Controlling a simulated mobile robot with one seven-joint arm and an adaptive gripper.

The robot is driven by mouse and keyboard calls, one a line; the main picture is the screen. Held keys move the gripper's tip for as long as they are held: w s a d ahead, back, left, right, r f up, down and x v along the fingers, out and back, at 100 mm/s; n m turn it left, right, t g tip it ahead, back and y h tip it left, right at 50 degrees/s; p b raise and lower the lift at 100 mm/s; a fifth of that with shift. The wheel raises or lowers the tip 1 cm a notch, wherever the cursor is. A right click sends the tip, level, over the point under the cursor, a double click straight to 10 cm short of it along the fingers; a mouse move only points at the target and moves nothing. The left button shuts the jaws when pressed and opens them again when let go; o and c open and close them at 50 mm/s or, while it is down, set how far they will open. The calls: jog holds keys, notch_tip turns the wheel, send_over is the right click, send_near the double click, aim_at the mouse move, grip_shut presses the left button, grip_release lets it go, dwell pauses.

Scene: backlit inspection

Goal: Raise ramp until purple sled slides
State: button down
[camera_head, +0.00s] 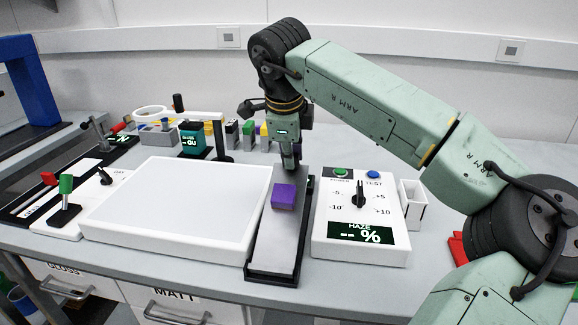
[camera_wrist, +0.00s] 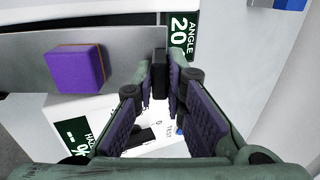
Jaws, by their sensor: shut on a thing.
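The ramp (camera_head: 272,245) is a narrow grey plate over a black base, its far end raised. The purple sled (camera_head: 284,197) is an orange-edged block sitting on the ramp's upper part. In the wrist view the sled (camera_wrist: 75,68) lies on the grey ramp (camera_wrist: 126,52), left of my fingers. My gripper (camera_head: 291,164) is at the ramp's far end. In the wrist view my gripper (camera_wrist: 160,78) is closed on a small dark handle (camera_wrist: 160,68) at the ramp's end. A dark angle display (camera_wrist: 181,36) there shows 20; any further digits are hidden.
A white light panel (camera_head: 175,210) lies close on the ramp's left. A white haze meter (camera_head: 360,245) with a dial and buttons stands close on its right. An open white box (camera_head: 413,203) is beyond it. Several small coloured blocks stand behind.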

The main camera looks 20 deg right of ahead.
jog(key=c, duration=1.6)
grip_release()
jog(key=shift+c, duration=0.2)
